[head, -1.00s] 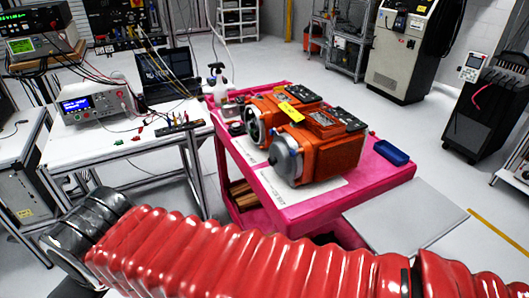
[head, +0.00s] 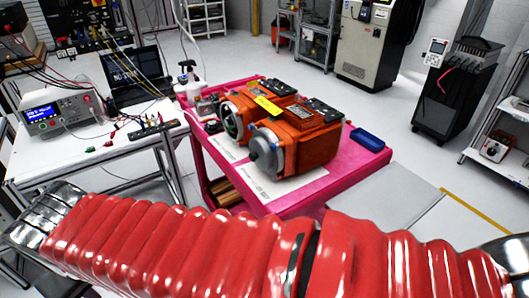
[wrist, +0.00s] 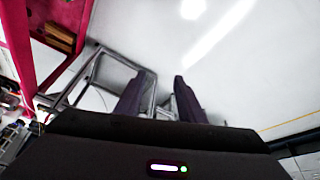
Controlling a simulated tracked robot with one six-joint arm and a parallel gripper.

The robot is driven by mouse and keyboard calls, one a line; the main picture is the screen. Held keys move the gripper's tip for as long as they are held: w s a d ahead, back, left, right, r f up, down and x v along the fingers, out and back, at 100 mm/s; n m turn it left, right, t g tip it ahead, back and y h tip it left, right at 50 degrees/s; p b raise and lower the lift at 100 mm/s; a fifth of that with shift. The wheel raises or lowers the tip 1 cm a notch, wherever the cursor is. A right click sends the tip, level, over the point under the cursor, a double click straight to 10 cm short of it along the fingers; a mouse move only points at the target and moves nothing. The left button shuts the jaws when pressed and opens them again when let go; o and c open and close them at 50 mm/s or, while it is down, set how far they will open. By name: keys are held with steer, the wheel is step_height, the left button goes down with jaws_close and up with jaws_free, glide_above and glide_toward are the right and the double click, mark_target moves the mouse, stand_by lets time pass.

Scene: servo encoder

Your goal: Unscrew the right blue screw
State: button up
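Two orange servo motors stand side by side on the pink cart (head: 345,172). The near right motor (head: 312,150) has a grey round end cap (head: 264,153) facing left. The far left motor (head: 238,104) has an open round end with a greenish part inside. A yellow label lies across the top between them. The blue screws are too small to make out surely in the head view, and the wrist view shows neither motor. My gripper (wrist: 164,78) shows two dark fingers apart with nothing between them, over bare floor, away from the motors.
A white bench (head: 100,165) with instruments and wires stands left. My red-sleeved arm crosses the front. Grey floor is clear behind the cart.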

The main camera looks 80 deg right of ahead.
mark_target(271, 148)
steer(key=s+d+f+m+g+h, duration=0.1)
steer(key=d+m+g+h, duration=0.3)
steer(key=d+m, duration=0.4)
steer(key=s+d+f+m+g+h, duration=0.2)
steer(key=d+m, duration=0.7)
steer(key=d, duration=0.9)
steer(key=s+d+f+m+g+h, duration=0.1)
steer(key=s+d+m+g+h, duration=0.3)
steer(key=d, duration=0.9)
steer(key=m+g+h, duration=0.2)
steer(key=m+g, duration=0.2)
steer(key=g, duration=0.1)
steer(key=shift+s+d+f+m+g, duration=0.2)
steer(key=shift+m+g, duration=0.1)
steer(key=shift+g, duration=0.1)
steer(key=x, duration=1.3)
steer(key=shift+s+d, duration=0.3)
steer(key=shift+c, duration=0.2)
